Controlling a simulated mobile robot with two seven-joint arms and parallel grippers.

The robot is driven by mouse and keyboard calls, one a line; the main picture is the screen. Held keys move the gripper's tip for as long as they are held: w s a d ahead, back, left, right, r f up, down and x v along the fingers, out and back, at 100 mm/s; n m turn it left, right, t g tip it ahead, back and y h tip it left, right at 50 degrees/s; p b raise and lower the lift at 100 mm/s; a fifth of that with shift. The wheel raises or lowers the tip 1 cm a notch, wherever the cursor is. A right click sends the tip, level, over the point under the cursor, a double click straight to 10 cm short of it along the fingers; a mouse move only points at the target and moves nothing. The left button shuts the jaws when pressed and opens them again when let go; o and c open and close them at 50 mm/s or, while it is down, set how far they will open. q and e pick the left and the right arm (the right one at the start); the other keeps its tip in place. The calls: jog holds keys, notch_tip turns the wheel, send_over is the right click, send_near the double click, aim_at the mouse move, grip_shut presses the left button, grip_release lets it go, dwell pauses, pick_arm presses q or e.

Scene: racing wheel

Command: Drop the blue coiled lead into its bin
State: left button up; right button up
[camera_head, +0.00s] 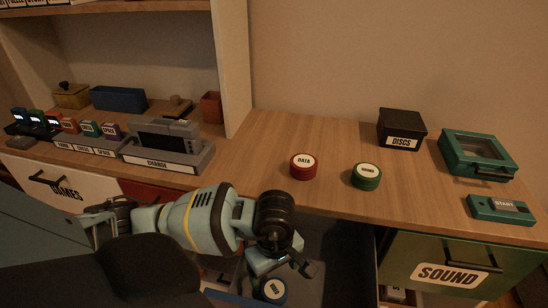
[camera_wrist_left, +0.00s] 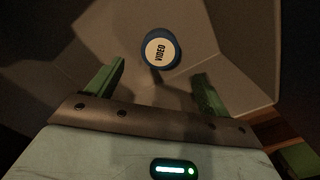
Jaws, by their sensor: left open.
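The blue coiled lead (camera_head: 273,290), a round coil with a white VIDEO label, lies low below the tabletop's front edge, partly behind my left gripper. It also shows in the left wrist view (camera_wrist_left: 160,50), on a pale angled surface beyond the fingertips. My left gripper (camera_head: 285,264) is open above it; in the left wrist view its green fingers (camera_wrist_left: 157,88) are apart with nothing between them, and the coil is clear of both. A blue edge (camera_head: 228,298) shows beside the coil; I cannot tell whether it is the bin. My right gripper is not in view.
A red DATA coil (camera_head: 304,166) and a green coil (camera_head: 366,176) lie on the wooden tabletop (camera_head: 330,130). A black DISCS box (camera_head: 402,130), a green lidded case (camera_head: 478,152) and a START box (camera_head: 500,209) stand right. The green SOUND drawer (camera_head: 460,268) is below.

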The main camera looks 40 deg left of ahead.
pick_arm(q)
jog(key=shift+r, duration=1.5)
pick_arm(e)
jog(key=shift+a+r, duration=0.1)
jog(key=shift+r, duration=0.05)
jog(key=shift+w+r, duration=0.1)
